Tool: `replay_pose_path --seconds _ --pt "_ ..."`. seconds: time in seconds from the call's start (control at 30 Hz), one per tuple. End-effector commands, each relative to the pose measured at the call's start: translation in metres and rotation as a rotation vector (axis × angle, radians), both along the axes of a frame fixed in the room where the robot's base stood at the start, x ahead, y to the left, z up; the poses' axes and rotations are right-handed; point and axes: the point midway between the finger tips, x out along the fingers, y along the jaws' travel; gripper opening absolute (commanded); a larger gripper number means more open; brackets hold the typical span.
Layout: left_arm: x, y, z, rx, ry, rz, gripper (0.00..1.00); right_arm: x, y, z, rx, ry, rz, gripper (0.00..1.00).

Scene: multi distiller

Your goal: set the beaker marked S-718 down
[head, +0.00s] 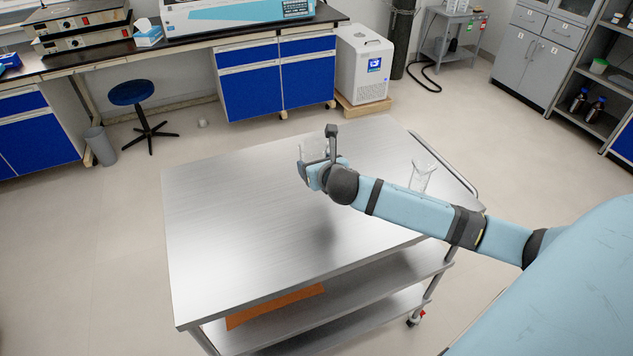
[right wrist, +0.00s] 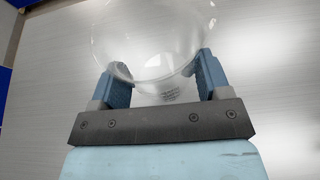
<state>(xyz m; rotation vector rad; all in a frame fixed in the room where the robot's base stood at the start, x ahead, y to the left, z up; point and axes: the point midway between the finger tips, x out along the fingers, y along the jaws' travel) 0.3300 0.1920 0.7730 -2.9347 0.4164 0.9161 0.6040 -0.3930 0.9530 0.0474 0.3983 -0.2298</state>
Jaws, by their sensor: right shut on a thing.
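A clear glass beaker (right wrist: 155,40) is between the two blue fingers of my right gripper (right wrist: 160,75) in the right wrist view, and the fingers are shut on it. Faint print shows on its wall, but I cannot read the marking. In the head view the beaker (head: 312,150) is partly hidden by my right gripper (head: 312,168), over the far part of the steel cart top (head: 230,240). I cannot tell whether its base touches the top. A second clear glass vessel (head: 421,178) stands at the cart's right side. My left gripper is not in view.
The cart's left and front top is bare. A rail (head: 445,165) runs along its right edge. An orange item (head: 275,305) lies on a lower shelf. A stool (head: 132,93), blue cabinets (head: 250,82) and a white unit (head: 362,65) stand behind the cart.

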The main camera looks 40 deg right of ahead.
Motion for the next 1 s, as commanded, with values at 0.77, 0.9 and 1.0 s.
replay_pose_path --seconds 0.77,0.9,1.0 --pt "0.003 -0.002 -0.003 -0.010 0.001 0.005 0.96 0.000 0.000 -0.053 -0.001 -0.001 0.000 0.43" --pt "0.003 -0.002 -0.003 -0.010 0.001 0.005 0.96 0.000 0.000 -0.055 -0.001 -0.001 0.001 0.84" --pt "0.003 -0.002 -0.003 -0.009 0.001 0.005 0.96 0.000 0.000 -0.055 -0.001 -0.001 0.001 0.96"
